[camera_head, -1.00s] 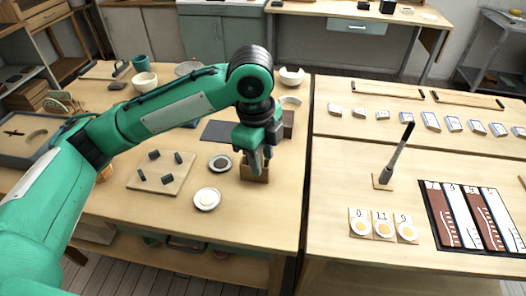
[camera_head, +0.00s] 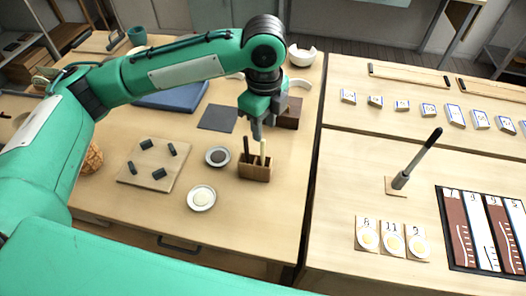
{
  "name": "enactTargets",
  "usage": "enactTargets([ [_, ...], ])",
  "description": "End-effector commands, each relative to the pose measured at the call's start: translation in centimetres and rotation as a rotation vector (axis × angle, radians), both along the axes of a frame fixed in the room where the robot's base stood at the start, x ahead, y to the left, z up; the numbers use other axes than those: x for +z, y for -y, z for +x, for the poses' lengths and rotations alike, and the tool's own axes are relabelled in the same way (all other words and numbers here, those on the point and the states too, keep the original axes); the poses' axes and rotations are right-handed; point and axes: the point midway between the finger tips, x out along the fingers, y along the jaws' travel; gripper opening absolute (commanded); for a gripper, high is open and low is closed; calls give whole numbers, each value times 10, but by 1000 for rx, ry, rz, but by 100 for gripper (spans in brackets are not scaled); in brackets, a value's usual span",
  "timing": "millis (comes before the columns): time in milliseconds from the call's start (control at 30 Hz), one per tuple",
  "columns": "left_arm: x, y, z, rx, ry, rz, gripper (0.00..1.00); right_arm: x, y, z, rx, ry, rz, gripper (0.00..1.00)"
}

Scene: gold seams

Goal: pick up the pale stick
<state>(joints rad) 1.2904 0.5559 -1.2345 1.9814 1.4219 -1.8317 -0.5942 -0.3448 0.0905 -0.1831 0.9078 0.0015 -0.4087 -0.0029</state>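The pale stick (camera_head: 263,150) stands upright in a small wooden holder (camera_head: 256,172) on the left table. A dark stick (camera_head: 246,147) stands beside it, to its left. My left gripper (camera_head: 257,132) points down just above and behind the sticks. Its fingers look close to the top of the pale stick, but I cannot tell if they touch it. The finger gap is too small to judge. My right gripper does not show.
Near the holder are a dish with dark contents (camera_head: 218,156), a dish with pale contents (camera_head: 201,197) and a board with several dark pieces (camera_head: 152,165). A brown block (camera_head: 289,114) and a dark mat (camera_head: 217,118) lie behind. A dark-handled tool (camera_head: 415,160) stands on the right table.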

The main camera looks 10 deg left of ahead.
Motion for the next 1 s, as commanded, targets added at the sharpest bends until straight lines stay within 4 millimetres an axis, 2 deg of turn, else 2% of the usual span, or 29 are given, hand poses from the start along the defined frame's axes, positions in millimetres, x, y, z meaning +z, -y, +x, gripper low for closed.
enactTargets([
  [100, -18, 0, 0, 1, -2, 1, 36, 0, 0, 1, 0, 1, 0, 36],
  [367, -33, -1, 0, 1, -2, 1, 36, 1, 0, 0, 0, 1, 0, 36],
  [667, -74, -4, -1, 0, -1, 2, 36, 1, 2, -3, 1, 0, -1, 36],
  [900, -79, -4, -1, -1, 1, 1, 36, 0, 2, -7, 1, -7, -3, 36],
  [933, -79, -4, -1, -1, 1, 1, 34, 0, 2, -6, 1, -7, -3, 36],
  [1000, -78, -4, -1, -1, 1, 1, 21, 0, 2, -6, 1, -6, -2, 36],
])
